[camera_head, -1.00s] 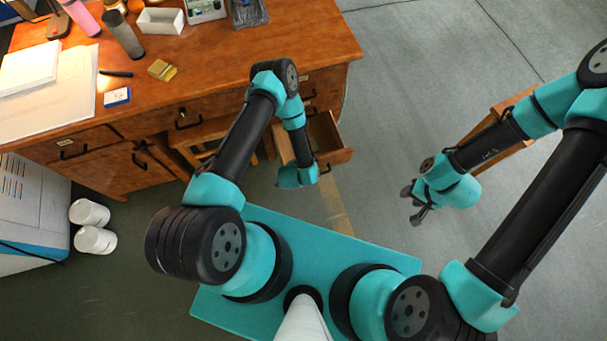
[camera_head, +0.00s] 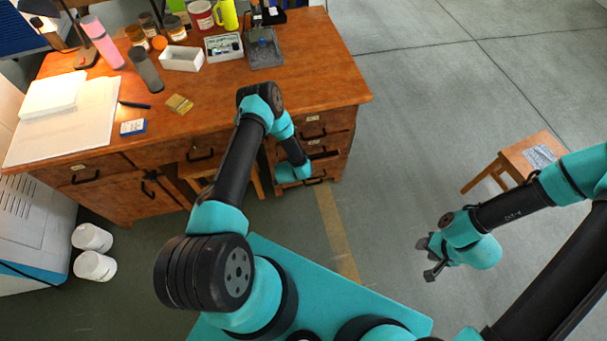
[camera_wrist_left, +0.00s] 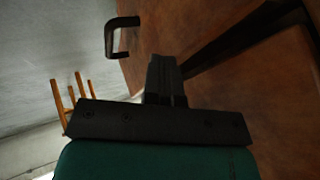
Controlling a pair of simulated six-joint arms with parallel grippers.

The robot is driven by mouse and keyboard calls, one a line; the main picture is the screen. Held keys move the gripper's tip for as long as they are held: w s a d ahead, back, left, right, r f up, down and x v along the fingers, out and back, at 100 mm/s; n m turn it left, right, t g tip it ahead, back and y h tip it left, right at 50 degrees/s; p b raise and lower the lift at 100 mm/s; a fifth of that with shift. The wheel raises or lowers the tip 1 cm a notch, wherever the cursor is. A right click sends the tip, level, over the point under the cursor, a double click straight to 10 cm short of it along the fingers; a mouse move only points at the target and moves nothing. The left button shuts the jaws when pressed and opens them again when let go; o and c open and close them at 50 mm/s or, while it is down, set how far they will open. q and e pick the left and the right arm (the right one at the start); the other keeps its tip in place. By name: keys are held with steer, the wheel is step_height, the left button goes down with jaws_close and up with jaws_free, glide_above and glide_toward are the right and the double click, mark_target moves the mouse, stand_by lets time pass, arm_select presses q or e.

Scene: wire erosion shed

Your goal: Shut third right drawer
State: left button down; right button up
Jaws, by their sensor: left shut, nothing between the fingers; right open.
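The third right drawer (camera_head: 326,174) is the low wooden front with a dark handle in the desk's right pedestal. In the head view it looks flush or nearly flush; my left arm partly covers it. In the left wrist view, a wooden front (camera_wrist_left: 165,30) with a dark handle (camera_wrist_left: 122,37) is close ahead. My left gripper (camera_wrist_left: 164,65) is shut and empty, its tips at or very near this wood; contact is unclear. A dark gap runs beside the front. In the head view its fingers are hidden. My right gripper (camera_head: 427,260) is open and empty, over the floor.
The wooden desk (camera_head: 230,110) carries bottles, a white box (camera_head: 182,59), papers and a grey tray (camera_head: 264,58). A wooden stool (camera_head: 515,162) stands at the right. Two white tubs (camera_head: 93,252) stand at the left. The floor between desk and stool is clear.

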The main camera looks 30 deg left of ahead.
stand_by(0.4)
arm_select(q)
steer(key=s+d+r, duration=0.2)
steer(key=s+r, duration=0.6)
steer(key=s, duration=0.1)
steer(key=shift+d, duration=0.35)
steer(key=shift+f, duration=0.1)
